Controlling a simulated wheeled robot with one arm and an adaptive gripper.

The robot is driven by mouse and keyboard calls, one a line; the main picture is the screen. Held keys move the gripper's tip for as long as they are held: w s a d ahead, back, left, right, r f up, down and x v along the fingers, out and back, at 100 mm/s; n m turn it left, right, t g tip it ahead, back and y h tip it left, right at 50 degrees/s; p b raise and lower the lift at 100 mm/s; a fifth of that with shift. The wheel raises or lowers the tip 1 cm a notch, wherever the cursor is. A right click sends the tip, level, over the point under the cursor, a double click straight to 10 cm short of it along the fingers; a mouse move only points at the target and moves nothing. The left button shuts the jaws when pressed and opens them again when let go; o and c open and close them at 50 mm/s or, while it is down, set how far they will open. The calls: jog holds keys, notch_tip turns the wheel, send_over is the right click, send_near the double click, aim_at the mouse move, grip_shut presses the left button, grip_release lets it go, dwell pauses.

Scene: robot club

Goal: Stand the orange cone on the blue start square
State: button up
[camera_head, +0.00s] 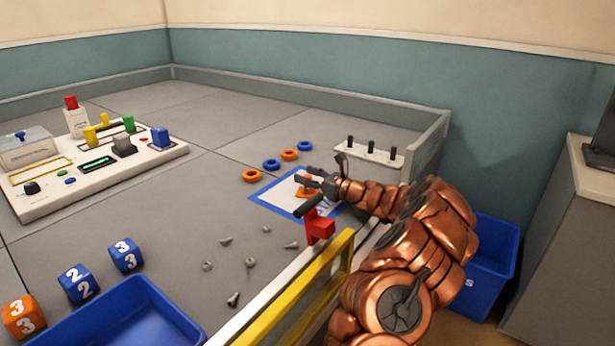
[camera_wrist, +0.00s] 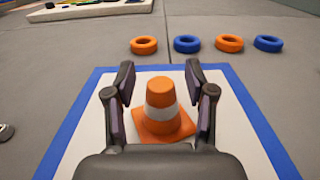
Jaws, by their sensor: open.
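The orange cone (camera_wrist: 161,108) has a white band and a square base. In the wrist view it stands upright on the white middle of the blue-bordered start square (camera_wrist: 84,117). In the head view the square (camera_head: 268,198) lies on the grey floor of the arena, and the cone (camera_head: 306,192) is mostly hidden behind my gripper. My gripper (camera_wrist: 160,85) is open, with one finger on each side of the cone and a gap on both sides. It also shows in the head view (camera_head: 312,188).
Orange and blue rings (camera_wrist: 187,44) lie in a row beyond the square. A rack with black pegs (camera_head: 370,152) stands near the wall. A red block (camera_head: 319,227) and yellow rail (camera_head: 300,298) are at the near edge. Several bolts and nuts (camera_head: 250,262) lie left of it.

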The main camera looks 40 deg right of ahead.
jog(key=p+v, duration=0.2)
jog(key=v, duration=1)
dwell(0.3)
